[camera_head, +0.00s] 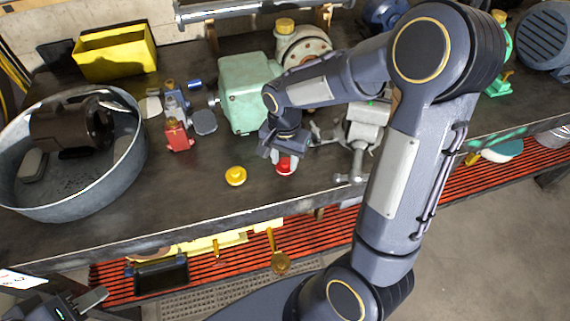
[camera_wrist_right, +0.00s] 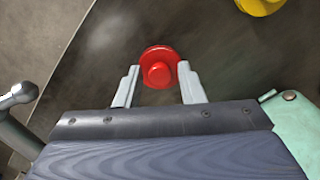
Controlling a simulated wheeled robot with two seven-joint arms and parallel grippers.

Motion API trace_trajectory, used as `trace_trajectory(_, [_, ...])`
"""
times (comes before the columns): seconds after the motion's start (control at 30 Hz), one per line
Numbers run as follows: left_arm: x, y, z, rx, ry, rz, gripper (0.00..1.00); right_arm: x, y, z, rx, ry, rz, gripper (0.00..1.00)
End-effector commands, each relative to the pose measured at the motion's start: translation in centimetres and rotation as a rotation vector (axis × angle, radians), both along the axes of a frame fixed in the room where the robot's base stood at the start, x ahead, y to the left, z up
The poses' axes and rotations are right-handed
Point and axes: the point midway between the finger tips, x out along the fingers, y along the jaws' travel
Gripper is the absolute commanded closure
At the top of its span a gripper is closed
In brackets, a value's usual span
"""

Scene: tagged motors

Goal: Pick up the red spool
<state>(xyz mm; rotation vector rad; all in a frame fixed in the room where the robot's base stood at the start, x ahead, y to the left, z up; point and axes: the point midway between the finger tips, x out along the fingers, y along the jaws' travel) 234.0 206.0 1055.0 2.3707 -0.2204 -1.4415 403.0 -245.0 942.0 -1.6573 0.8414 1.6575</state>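The red spool (camera_head: 287,166) stands on the dark workbench near its front edge, partly hidden by my right gripper (camera_head: 282,155) in the head view. In the right wrist view the red spool (camera_wrist_right: 157,73) shows a round flange and a raised knob. My right gripper (camera_wrist_right: 159,78) is open, with one fingertip on either side of the spool's near part. I cannot tell whether the fingers touch it. My left gripper (camera_head: 92,301) is at the bottom left corner, low and away from the spool; only part of it shows.
A yellow spool (camera_head: 235,176) stands left of the red one; it also shows in the wrist view (camera_wrist_right: 261,4). A mint-green motor housing (camera_head: 245,92) is close behind. A grey metal fitting (camera_head: 352,178) is at the right. A round metal tub (camera_head: 134,160) stands at the left.

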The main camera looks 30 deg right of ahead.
Motion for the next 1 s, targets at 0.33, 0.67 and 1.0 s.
trace_trajectory(0.33, [0.0, 0.0, 0.0, 0.000, 0.000, 0.000, 0.64, 0.0, 0.0, 0.0, 0.001, -0.001, 0.000, 0.92])
trace_trajectory(0.67, [0.0, 0.0, 0.0, 0.000, 0.000, 0.000, 0.64, 0.1, 0.0, 1.4, 0.001, -0.004, 0.000, 0.92])
trace_trajectory(1.0, [0.0, 0.0, -0.5, 0.000, 0.000, 0.000, 0.64, -3.8, 1.1, 8.0, 0.002, -0.011, 0.003, 0.92])
